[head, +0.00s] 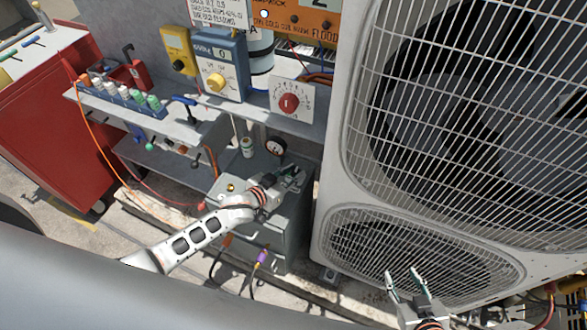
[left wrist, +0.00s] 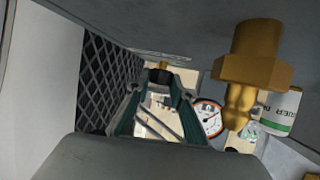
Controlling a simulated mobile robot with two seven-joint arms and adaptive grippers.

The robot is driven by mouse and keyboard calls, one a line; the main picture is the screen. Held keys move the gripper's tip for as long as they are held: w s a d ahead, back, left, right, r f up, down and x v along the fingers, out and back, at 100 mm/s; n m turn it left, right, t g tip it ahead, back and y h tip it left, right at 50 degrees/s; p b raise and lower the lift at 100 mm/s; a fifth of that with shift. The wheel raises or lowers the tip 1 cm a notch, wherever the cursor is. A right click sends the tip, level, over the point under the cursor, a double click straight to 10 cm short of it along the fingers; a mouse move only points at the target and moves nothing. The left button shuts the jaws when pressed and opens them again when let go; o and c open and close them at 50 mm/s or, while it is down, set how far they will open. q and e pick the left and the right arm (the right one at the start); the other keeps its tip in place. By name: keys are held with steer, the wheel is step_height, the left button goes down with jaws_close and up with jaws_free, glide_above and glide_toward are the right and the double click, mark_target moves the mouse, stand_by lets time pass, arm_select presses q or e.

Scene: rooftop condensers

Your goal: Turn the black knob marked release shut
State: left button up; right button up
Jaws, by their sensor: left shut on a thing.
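My left gripper (head: 290,176) is over the top of the grey box (head: 285,225) in the head view. In the left wrist view its two fingers (left wrist: 160,95) close around a small dark thing at their tips, which looks like the black knob (left wrist: 158,76). The fingers cover much of the knob, and no release marking is readable. In the head view I cannot make out the knob at the gripper. A brass fitting (left wrist: 250,70) stands close by in the left wrist view. My right gripper (head: 405,284) has its fingers apart and empty, in front of the condenser.
A round gauge (head: 276,147) and a small white container (head: 247,147) are just behind the left gripper. A large condenser (head: 338,185) with fan grilles stands to the right. A shelf with meters (head: 219,65) is behind; a red cabinet (head: 45,110) is left.

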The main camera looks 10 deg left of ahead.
arm_select(q)
steer(key=o, duration=1.1)
steer(key=v, duration=1.1)
steer(key=shift+a, duration=0.1)
steer(key=shift+s+a+r, duration=0.15)
steer(key=shift+s+r, duration=0.05)
steer(key=shift+s, duration=0.2)
